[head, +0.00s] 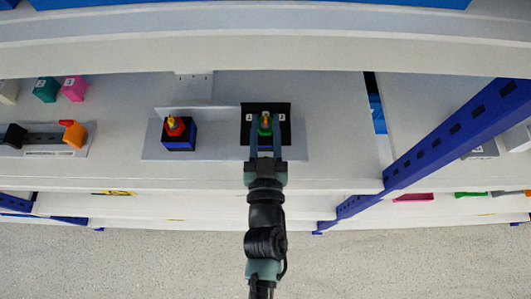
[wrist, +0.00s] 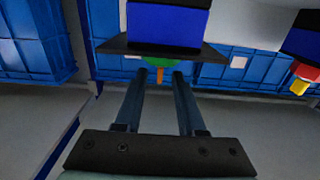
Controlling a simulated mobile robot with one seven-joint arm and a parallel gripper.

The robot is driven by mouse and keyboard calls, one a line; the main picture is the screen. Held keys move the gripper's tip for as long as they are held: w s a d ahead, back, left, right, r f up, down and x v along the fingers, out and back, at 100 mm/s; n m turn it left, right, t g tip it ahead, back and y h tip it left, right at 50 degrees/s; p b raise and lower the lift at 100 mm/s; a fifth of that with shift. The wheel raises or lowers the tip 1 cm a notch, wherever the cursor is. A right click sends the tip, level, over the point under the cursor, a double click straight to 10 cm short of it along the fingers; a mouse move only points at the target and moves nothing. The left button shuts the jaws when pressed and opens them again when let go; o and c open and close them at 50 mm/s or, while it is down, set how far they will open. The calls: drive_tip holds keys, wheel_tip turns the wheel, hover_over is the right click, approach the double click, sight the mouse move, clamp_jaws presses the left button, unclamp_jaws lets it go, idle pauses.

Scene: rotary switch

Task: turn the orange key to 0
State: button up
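The orange key (head: 265,119) stands on a green round base on a black plate (head: 246,135) of the right-hand switch box. In the wrist view the orange key (wrist: 160,76) sticks out from the green base (wrist: 160,63), below the black plate and blue box (wrist: 168,25). My gripper (head: 265,133) reaches to the switch from the front. In the wrist view its two fingertips (wrist: 163,77) lie on either side of the key, with gaps visible, so it is open. Small white labels flank the key on the plate; their digits are too small to read surely.
A second switch box (head: 180,142) with a red and yellow knob stands to the left on the same grey base plate. An orange and black device (head: 73,134) is at far left. A blue slanted shelf post (head: 450,140) is on the right, and a shelf board overhangs behind.

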drive_tip(key=s+b, duration=0.2)
drive_tip(key=s, duration=0.6)
idle(0.4)
